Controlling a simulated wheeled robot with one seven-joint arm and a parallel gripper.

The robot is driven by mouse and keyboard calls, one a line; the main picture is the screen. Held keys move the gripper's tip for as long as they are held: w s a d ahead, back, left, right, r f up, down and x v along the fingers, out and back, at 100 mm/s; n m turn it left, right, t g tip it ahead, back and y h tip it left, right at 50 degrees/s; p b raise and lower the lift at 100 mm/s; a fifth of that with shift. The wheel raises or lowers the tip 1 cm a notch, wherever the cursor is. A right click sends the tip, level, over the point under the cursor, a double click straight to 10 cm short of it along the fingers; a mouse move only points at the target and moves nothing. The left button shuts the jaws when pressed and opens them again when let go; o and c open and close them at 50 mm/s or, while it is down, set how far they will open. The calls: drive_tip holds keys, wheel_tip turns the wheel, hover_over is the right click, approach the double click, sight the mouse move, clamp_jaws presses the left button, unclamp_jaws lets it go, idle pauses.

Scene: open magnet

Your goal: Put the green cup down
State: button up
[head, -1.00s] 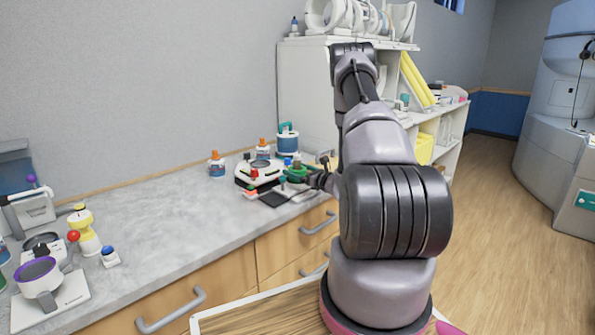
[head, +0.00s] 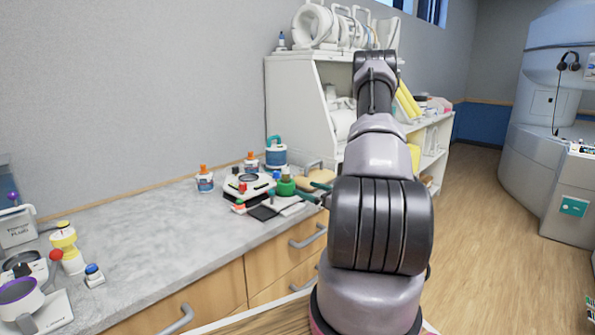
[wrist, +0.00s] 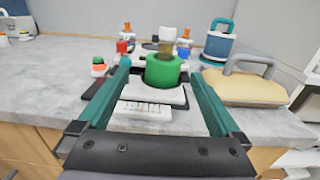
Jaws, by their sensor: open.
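My gripper (wrist: 160,78) is open, with one teal finger on each side of the cup, and a gap shows between the cup and the fingers. In the head view my gripper is mostly hidden behind my arm.
A white device (head: 248,186) with coloured knobs stands behind the cup. A blue jug (head: 276,154) and orange-capped bottles stand at the back. A tan handled block (wrist: 243,85) lies right of the cup. The counter's middle (head: 150,225) is clear.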

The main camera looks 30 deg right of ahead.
drive_tip(key=s+a+r+n+g+y, duration=0.35)
drive_tip(key=a+r+n+g, duration=0.25)
drive_tip(key=a+r+n, duration=0.35)
drive_tip(key=s+a+r+n+g+y, duration=0.3)
drive_tip(key=s+a+r+n+g, duration=0.3)
drive_tip(key=a+r, duration=0.6)
drive_tip(key=s+a+r+n+g+h, duration=0.2)
drive_tip(key=s+n, duration=0.1)
drive_tip(key=s, duration=0.2)
drive_tip(key=s+a+r+n+g+h, duration=0.1)
drive_tip(key=s+a+r+n+h, duration=0.1)
drive_tip(key=s+n+h, duration=0.15)
drive_tip(key=s+d+r+n+t+h, duration=0.3)
drive_tip(key=s+r+n+t+h, duration=0.2)
drive_tip(key=s+r, duration=0.2)
drive_tip(key=shift+s+d+r, duration=0.35)
